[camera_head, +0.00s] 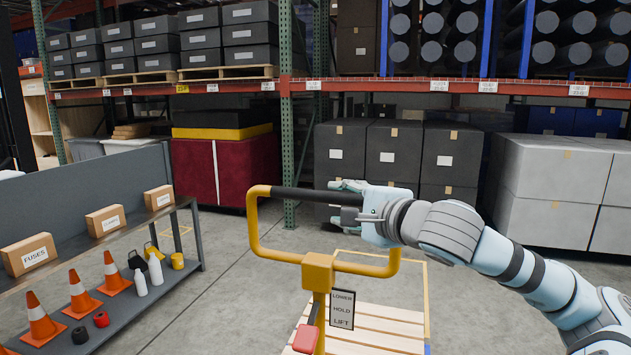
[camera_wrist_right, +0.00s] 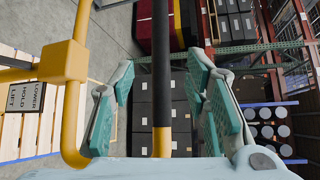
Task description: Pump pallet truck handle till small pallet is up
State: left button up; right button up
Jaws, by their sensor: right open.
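The yellow pallet truck handle (camera_head: 318,270) is a loop with a black grip bar (camera_head: 305,195) across its top. A sign (camera_head: 342,309) on it reads LOWER, HOLD, LIFT, and a red lever (camera_head: 305,338) sits beside the post. The small wooden pallet (camera_head: 375,335) is low behind the handle, partly hidden. My right gripper (camera_head: 352,200) is at the right part of the grip bar. In the right wrist view, its open fingers (camera_wrist_right: 160,85) stand on either side of the bar, with gaps on both sides. My left gripper is out of view.
A low shelf (camera_head: 150,290) at the left holds cones, bottles and small boxes, including one marked FUSES (camera_head: 28,254). Racks with dark boxes (camera_head: 393,150) and grey crates (camera_head: 555,190) stand behind. The concrete floor (camera_head: 225,270) between shelf and handle is clear.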

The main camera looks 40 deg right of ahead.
aim_at(320, 199)
jog(key=p+x, duration=0.2)
jog(key=p, duration=0.1)
jog(key=r+p+x, duration=0.1)
jog(key=p+x, duration=0.1)
jog(key=p, duration=0.2)
jog(key=shift+w+d, duration=0.2)
jog(key=shift+w, duration=0.1)
jog(key=p+x, duration=0.1)
jog(key=x, duration=0.2)
jog(key=f+p+x, duration=0.1)
jog(key=x, duration=0.2)
jog(key=shift+f, duration=0.15)
jog(key=shift+s, duration=0.1)
grip_shut()
